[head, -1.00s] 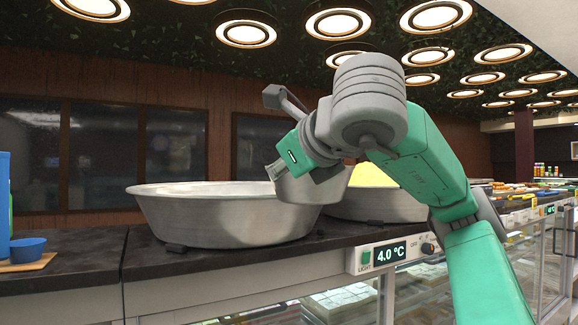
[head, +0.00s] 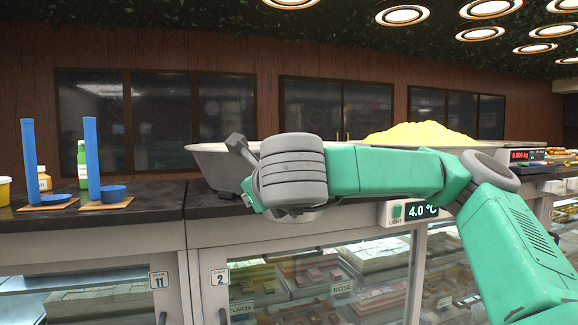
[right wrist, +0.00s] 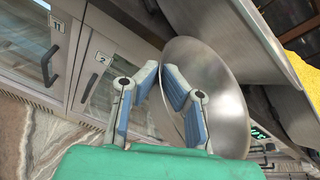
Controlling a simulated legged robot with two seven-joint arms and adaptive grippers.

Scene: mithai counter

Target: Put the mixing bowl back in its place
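A shiny round steel mixing bowl (right wrist: 228,88) shows in the right wrist view, tilted on edge. My right gripper (right wrist: 162,70) has its blue fingers either side of the bowl's near rim, with one finger inside the bowl, and holds it. In the head view my right arm reaches across from the right, and its wrist hides most of the gripper and the bowl in front of the counter edge. My left gripper is not in view.
A wide metal pan (head: 218,158) stands on the dark counter, with a yellow heap (head: 420,134) beyond my arm. Two blue upright stands (head: 92,158) (head: 29,160) and bottles are at left. Glass display cases (head: 300,285) lie below. Bare counter (head: 155,197) shows left of the pan.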

